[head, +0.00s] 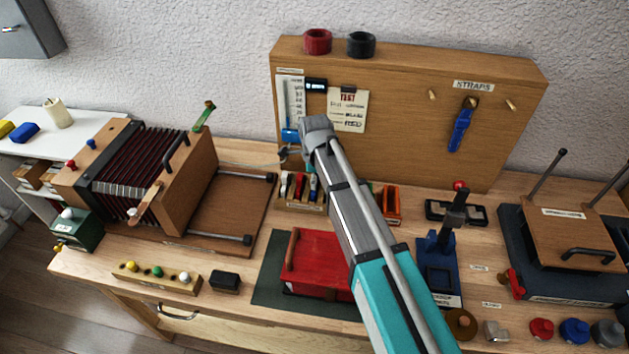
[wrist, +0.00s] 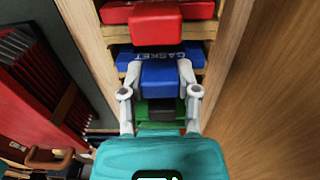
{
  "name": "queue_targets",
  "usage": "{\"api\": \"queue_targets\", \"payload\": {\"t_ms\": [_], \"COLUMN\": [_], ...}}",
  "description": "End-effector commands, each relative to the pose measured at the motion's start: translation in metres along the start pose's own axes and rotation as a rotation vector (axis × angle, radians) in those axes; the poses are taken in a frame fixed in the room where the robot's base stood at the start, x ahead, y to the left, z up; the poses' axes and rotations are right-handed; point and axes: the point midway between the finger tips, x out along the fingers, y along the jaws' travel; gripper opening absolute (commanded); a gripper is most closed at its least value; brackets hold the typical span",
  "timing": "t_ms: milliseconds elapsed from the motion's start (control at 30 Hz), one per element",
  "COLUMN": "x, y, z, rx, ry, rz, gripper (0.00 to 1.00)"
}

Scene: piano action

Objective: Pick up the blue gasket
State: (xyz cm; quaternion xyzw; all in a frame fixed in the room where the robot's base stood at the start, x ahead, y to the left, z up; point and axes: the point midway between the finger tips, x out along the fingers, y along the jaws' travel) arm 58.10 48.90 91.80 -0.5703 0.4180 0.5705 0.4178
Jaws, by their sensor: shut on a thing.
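The blue gasket (wrist: 166,80) is a blue block in the middle of the wrist view. It lies between a red block (wrist: 156,22) and a green block (wrist: 158,111) in a wooden rack (wrist: 108,30). My gripper (wrist: 161,71) is shut on the blue gasket, with one finger at each side of it. A blue strip lettered GASKET (wrist: 190,54) shows just behind it. In the head view the small rack (head: 303,205) stands at the foot of the wooden back panel. My arm hides part of that area, and the gasket cannot be made out clearly there.
The wood panel (head: 400,75) rises close behind the rack. An accordion-like bellows (head: 140,165) stands to the left. A red box (head: 318,262) lies in front on a dark mat (head: 262,285). A blue stand (head: 437,260) is to the right of my arm.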

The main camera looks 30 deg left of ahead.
Motion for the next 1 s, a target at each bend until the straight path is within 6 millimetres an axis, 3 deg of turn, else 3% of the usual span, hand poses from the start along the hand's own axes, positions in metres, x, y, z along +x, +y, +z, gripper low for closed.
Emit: {"api": "queue_targets", "payload": {"t_ms": [1000], "x": [-0.09], "y": [0.0], "z": [0.001], "rx": [-0.001], "ry": [0.0], "rz": [0.0], "gripper": [0.0]}}
